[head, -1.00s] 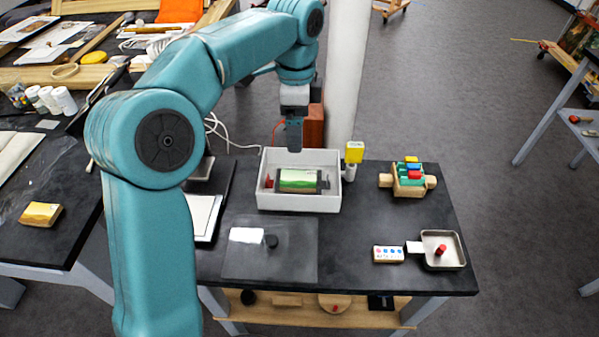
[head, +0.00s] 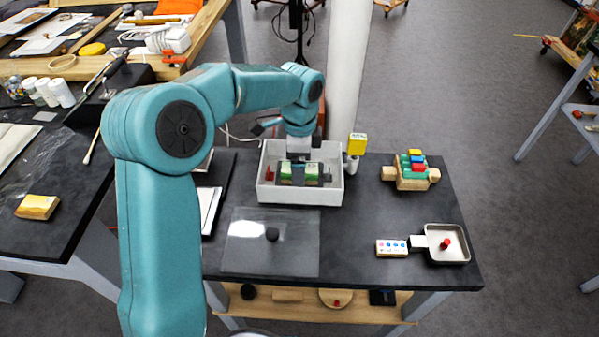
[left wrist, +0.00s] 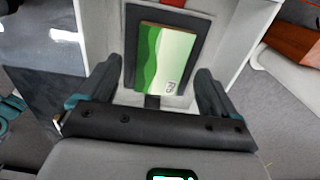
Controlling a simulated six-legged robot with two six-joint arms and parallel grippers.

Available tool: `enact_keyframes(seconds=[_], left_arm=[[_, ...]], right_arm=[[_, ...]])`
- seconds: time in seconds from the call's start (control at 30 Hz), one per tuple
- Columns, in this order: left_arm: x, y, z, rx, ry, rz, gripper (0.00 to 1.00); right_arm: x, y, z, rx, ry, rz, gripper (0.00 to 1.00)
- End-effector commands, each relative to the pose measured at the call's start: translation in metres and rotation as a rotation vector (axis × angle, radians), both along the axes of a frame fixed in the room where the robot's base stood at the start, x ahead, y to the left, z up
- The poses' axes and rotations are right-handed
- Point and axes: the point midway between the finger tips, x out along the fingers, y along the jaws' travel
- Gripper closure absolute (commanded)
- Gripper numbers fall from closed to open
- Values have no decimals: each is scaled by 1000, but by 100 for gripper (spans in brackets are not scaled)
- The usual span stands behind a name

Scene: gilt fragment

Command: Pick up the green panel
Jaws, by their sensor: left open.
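The green panel (left wrist: 164,58), a small picture with green and pale bands, lies in a dark frame or holder inside the white box (head: 335,192). In the head view the panel (head: 285,170) is partly hidden behind my left gripper (head: 298,180). My left gripper has come down into the box over the panel. In the left wrist view its two dark fingers (left wrist: 154,90) are apart, one on each side of the panel's near end, with nothing visibly held. I cannot tell whether they touch the frame. My right gripper is not in view.
The box walls stand close around the gripper. A yellow block (head: 357,144) on a pale post is just right of the box. A wooden holder with coloured blocks (head: 411,170) and a metal pan (head: 450,256) lie further right. A clear sheet (head: 270,255) lies in front.

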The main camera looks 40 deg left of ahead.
Motion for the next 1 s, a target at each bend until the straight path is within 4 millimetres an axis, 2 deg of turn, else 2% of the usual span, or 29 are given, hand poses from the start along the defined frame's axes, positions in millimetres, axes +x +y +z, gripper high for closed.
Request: enact_keyframes(seconds=[0.03, 0.13, 0.37, 0.57, 0.87, 1.0], left_arm=[[0, 0, -8, 0, 2, 0, 8], [0, 1, -17, -1, 1, 1, 8], [0, 1, -18, 1, -1, 0, 8], [0, 1, -18, 1, -1, 0, 69], [1, 1, -17, 1, -2, 0, 69], [1, 1, -7, 0, -4, 0, 69]], right_arm=[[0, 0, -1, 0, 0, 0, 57], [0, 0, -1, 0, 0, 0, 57], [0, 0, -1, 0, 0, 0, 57], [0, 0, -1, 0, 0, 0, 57], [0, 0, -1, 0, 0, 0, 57], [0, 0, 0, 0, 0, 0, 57]])
